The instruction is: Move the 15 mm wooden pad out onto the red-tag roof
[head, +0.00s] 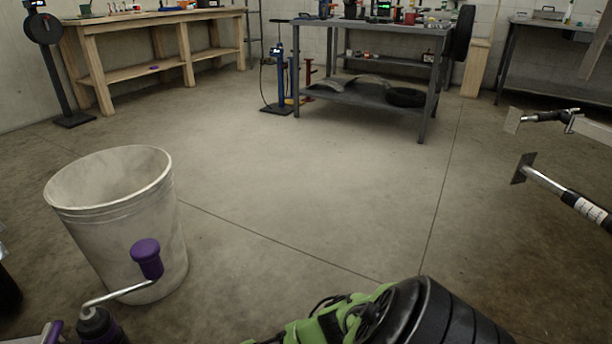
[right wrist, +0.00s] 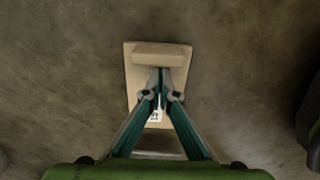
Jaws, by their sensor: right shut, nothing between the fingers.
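In the right wrist view, a pale wooden board (right wrist: 133,78) lies below my right gripper (right wrist: 160,74). A smaller wooden block (right wrist: 163,55) lies across its far end. I cannot tell which of these is the 15 mm pad, as no thickness mark is readable. A small white label (right wrist: 155,116) shows between the fingers. My right gripper's teal fingers are shut with nothing between them. Their tips overlap the block's near edge in the picture; contact cannot be told. My left gripper is not in view. I see no red-tag roof.
A white bucket (head: 110,230) stands at left, behind a purple-handled crank (head: 146,259). A grey metal workbench (head: 365,95) and a wooden bench (head: 150,70) stand at the back. Metal legs with flat plates (head: 523,168) stick in from the right. The middle floor is clear.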

